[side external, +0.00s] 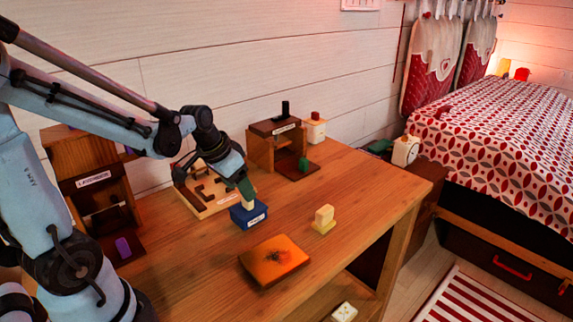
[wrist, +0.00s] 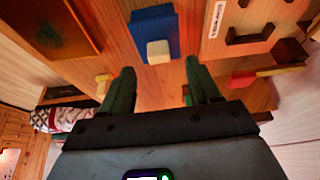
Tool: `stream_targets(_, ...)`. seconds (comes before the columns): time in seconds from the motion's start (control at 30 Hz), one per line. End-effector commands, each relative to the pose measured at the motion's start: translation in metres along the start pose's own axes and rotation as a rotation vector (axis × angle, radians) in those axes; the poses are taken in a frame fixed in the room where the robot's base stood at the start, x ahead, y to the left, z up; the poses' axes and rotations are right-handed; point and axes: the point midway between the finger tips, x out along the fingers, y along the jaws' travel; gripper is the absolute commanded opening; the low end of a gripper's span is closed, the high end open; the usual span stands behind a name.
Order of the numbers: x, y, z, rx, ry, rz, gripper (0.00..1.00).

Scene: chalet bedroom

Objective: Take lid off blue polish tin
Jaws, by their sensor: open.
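The blue polish tin (side external: 249,216) stands on the wooden table, with a pale label on its front. A cream knob (side external: 248,205) stands on its top, and the lid appears to be on. In the wrist view the blue tin (wrist: 152,18) is at the top centre, with the cream knob (wrist: 158,51) facing me. My gripper (side external: 246,188) is just above the tin. Its two green fingers (wrist: 160,78) are spread apart with nothing between them. In the wrist view the knob lines up with the gap between the fingers. In the side view the fingers partly hide the knob.
An orange block (side external: 274,262) lies in front of the tin, and a cream-yellow knobbed piece (side external: 323,220) stands to its right. A board with cut-outs (side external: 190,185) lies behind left. A brown wooden stand (side external: 262,150) is behind right. A labelled wooden stand (side external: 88,165) is far left.

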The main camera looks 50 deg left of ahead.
Motion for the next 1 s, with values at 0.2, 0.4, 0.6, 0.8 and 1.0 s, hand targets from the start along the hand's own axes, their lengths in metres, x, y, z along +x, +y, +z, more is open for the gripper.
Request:
stream_targets(0.2,0.025,0.002,0.002,0.001,0.000,0.000,0.62)
stream_targets(0.4,0.040,0.001,0.002,0.001,0.001,0.000,0.62)
stream_targets(0.6,0.045,0.002,0.002,0.000,0.000,0.000,0.62)
stream_targets(0.8,0.044,0.002,0.002,0.000,0.000,0.000,0.59)
stream_targets(1.0,0.044,0.001,0.002,0.000,0.000,0.000,0.28)
